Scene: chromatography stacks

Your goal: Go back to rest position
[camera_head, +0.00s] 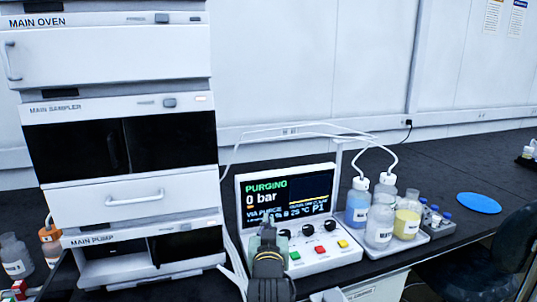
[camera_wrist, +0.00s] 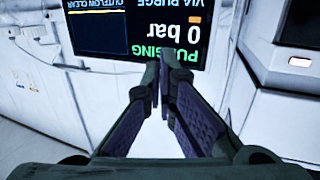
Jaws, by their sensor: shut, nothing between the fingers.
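My gripper (camera_head: 268,236) is in front of the left part of the control panel (camera_head: 318,252) in the head view. The panel's screen (camera_head: 262,196) reads "PURGING" and "0 bar". In the wrist view, my gripper (camera_wrist: 164,88) is shut and empty, its two dark fingers close together at the tips. The same screen (camera_wrist: 150,30) appears upside down past the fingertips. The fingers hide part of the panel's left side, and I cannot tell whether they touch it.
A stack with the main oven (camera_head: 110,55), main sampler (camera_head: 180,145) and main pump (camera_head: 100,268) stands at left. A tray (camera_head: 385,250) of bottles with tubing stands right of the panel. A blue disc (camera_head: 479,203) lies on the dark bench, with clear room around it. A chair (camera_head: 505,255) is at right.

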